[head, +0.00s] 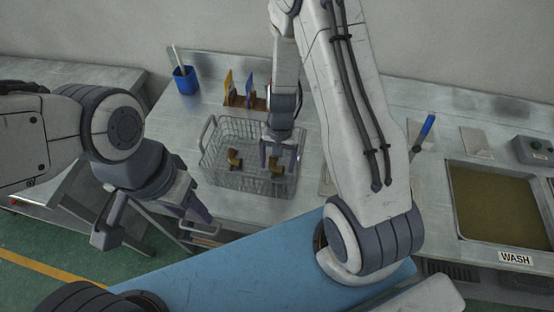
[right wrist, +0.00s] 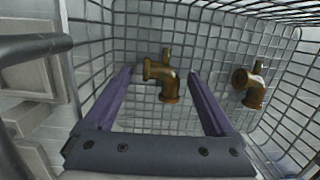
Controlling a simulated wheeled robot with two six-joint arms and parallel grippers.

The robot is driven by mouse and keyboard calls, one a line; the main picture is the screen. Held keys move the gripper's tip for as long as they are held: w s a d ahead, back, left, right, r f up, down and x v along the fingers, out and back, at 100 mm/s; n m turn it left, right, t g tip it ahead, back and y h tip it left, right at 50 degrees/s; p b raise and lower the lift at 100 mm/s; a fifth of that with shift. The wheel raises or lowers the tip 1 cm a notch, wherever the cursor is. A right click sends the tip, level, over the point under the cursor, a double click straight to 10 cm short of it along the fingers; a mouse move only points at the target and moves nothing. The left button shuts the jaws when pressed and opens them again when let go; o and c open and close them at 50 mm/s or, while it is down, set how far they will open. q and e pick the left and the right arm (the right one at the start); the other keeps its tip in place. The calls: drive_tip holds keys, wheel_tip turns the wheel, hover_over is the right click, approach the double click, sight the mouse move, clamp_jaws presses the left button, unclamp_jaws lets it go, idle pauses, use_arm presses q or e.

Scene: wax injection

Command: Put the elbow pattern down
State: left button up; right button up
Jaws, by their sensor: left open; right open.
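Two brown elbow patterns sit in the wire basket (head: 212,172). One elbow pattern (head: 277,172) is at the right in the head view, below my right gripper (head: 279,160). In the right wrist view this elbow (right wrist: 163,80) lies between and beyond the two purple fingers, and I see no finger closed on it. My right gripper is open and reaches down into the basket. The other elbow pattern (head: 234,158) stands to the left, and it also shows in the right wrist view (right wrist: 250,86). My left gripper (head: 160,222) is open and empty, off the table's front edge.
The basket walls surround the right gripper closely. Behind it stands a rack (head: 245,100) with blue and yellow upright pieces, and a blue cup (head: 186,81). A wash tank (head: 500,205) and a blue-handled tool (head: 424,130) are at right.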

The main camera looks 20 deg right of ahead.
wheel_tip(320, 180, up, 12)
drive_tip(key=w+d, duration=0.1)
drive_tip(key=s+a+r+n, duration=0.5)
drive_tip(key=s+a+n, duration=0.2)
drive_tip(key=s, duration=0.2)
drive_tip(key=s+a+r+n+t, duration=0.1)
drive_tip(key=s+a+r+n, duration=0.4)
drive_tip(key=s+a+n, duration=0.2)
drive_tip(key=shift+s+r+b, duration=0.3)
drive_tip(key=shift+s+r, duration=0.1)
drive_tip(key=shift+s, duration=0.7)
